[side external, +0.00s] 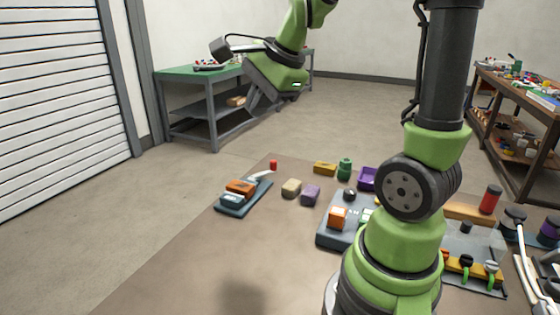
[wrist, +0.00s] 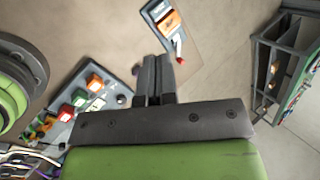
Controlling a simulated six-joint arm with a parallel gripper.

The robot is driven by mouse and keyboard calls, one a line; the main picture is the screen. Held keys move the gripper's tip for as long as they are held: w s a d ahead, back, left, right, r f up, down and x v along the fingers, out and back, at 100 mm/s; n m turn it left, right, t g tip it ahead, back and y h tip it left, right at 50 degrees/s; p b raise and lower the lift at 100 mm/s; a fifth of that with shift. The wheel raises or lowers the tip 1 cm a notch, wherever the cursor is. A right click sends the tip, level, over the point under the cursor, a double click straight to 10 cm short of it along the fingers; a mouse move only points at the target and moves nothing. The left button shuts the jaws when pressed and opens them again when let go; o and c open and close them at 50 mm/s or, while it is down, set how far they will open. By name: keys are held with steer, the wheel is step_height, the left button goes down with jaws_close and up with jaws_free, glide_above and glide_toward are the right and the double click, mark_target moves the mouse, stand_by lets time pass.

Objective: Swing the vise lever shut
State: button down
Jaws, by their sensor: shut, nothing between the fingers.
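The vise (side external: 232,205) has a dark blue-grey base and an orange jaw block, and lies on the brown mat left of centre in the side view. Its pale lever (side external: 262,174) sticks out from the far end, away from the body, with a red knob (side external: 273,165) at the tip. In the wrist view the vise (wrist: 153,12) is at the top, and the red knob (wrist: 180,60) shows just right of the fingertips. My gripper (side external: 253,108) is shut and empty, high above the mat and apart from the lever. It also shows in the wrist view (wrist: 158,58).
A tan block (side external: 291,188) and a purple block (side external: 310,195) lie right of the vise. A blue-grey panel (side external: 330,235) with coloured buttons stands further right, partly hidden by my arm. A green-topped bench (side external: 185,75) stands behind. Mat left of the vise is clear.

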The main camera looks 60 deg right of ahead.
steer(key=d+f+m+g, duration=0.1)
steer(key=d+f+m, duration=0.5)
steer(key=d+m, duration=0.3)
steer(key=s+d+f+m+g+h, duration=0.1)
steer(key=d+f+m, duration=0.6)
steer(key=d+m, duration=0.2)
steer(key=shift+d+f+m, duration=0.3)
steer(key=shift+d, duration=0.25)
steer(key=x, duration=1)
steer(key=shift+d+f, duration=0.1)
steer(key=shift+f, duration=0.1)
steer(key=shift+w+d+r, duration=0.1)
steer(key=shift+w+d, duration=0.15)
steer(key=shift+w, duration=0.25)
steer(key=shift+w+d+r, duration=0.1)
steer(key=shift+w+d, duration=0.15)
steer(key=shift+w, duration=0.25)
steer(key=shift+w+d, duration=0.35)
steer(key=shift+w, duration=0.5)
